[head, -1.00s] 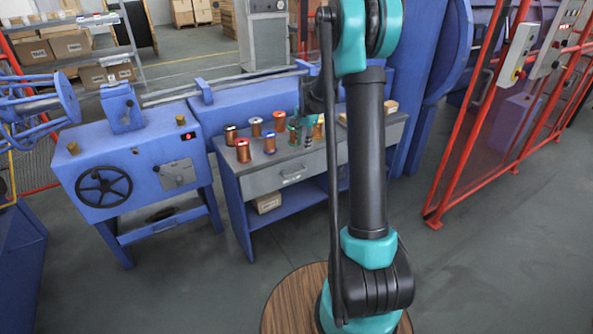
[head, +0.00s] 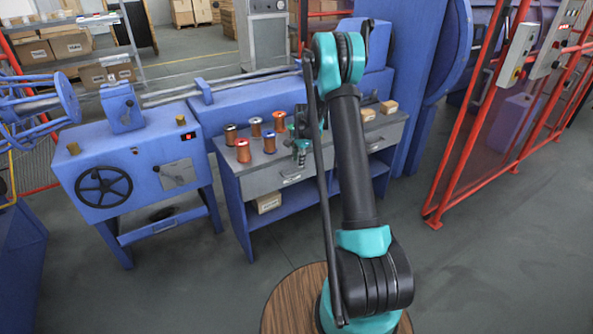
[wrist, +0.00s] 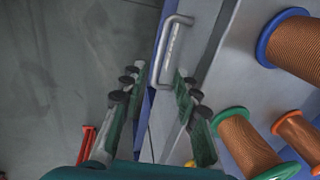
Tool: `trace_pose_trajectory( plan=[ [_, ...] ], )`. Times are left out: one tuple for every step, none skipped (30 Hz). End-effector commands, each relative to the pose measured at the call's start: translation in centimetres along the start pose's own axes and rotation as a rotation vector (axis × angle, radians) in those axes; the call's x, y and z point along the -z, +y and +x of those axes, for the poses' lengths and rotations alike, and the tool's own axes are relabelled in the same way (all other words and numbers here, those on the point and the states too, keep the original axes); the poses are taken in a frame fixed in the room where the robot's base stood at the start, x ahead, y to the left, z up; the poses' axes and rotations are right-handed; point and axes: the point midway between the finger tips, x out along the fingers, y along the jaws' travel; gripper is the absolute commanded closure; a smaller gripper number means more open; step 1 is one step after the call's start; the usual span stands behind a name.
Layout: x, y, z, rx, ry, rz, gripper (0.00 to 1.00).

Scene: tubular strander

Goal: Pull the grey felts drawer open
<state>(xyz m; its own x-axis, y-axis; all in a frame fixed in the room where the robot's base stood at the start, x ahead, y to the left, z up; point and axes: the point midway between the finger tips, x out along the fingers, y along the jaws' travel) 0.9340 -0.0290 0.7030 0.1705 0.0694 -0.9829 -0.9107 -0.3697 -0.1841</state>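A grey drawer front (head: 265,186) sits under the worktop of the blue bench in the head view, and it looks shut. Its silver bar handle (head: 291,179) shows in front of it, and in the wrist view the handle (wrist: 172,48) is at top centre. No readable label shows on it. My gripper (head: 301,160) hangs just above and in front of the drawer's edge. In the wrist view my gripper (wrist: 160,85) is open and empty, one finger on each side. The handle lies ahead between the finger lines, apart from the fingertips.
Several copper spools, including one with a red flange (head: 243,150), stand on the bench top (head: 240,178) beside my gripper. A second drawer front lies to the right, partly behind my arm. Small boxes (head: 388,107) sit at the right end. Floor in front is clear.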

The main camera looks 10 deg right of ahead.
Motion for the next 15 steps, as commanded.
trace_pose_trajectory(
  plan=[
    [0.0, 0.0, 1.1, 0.0, 0.0, 0.0, 0.69],
    [0.0, 0.0, 1.6, 0.0, 0.0, 0.0, 0.69],
    [0.0, 0.0, 2.3, 0.0, 0.0, -0.001, 0.69],
    [0.0, 0.0, 2.8, 0.0, 0.0, -0.001, 0.69],
    [0.0, 0.0, 3.3, 0.0, 0.0, -0.001, 0.69],
    [0.0, 0.0, 3.9, 0.0, 0.0, -0.001, 0.69],
    [0.0, 0.0, 4.3, 0.0, 0.0, -0.001, 0.69],
    [0.0, 0.0, 4.7, 0.0, 0.0, -0.001, 0.69],
    [0.0, 0.0, 5.1, 0.0, 0.0, -0.001, 0.69],
    [0.0, 0.0, 5.4, 0.0, 0.0, -0.001, 0.69],
    [0.0, 0.0, 5.6, 0.0, 0.0, -0.001, 0.69],
    [0.0, 0.0, 5.9, 0.0, 0.0, -0.001, 0.69],
    [0.0, 0.0, 6.1, 0.0, 0.0, -0.001, 0.69],
    [0.0, 0.0, 6.2, 0.0, 0.0, -0.001, 0.69],
    [0.0, 0.0, 6.4, 0.0, 0.0, -0.001, 0.69]
  ],
)
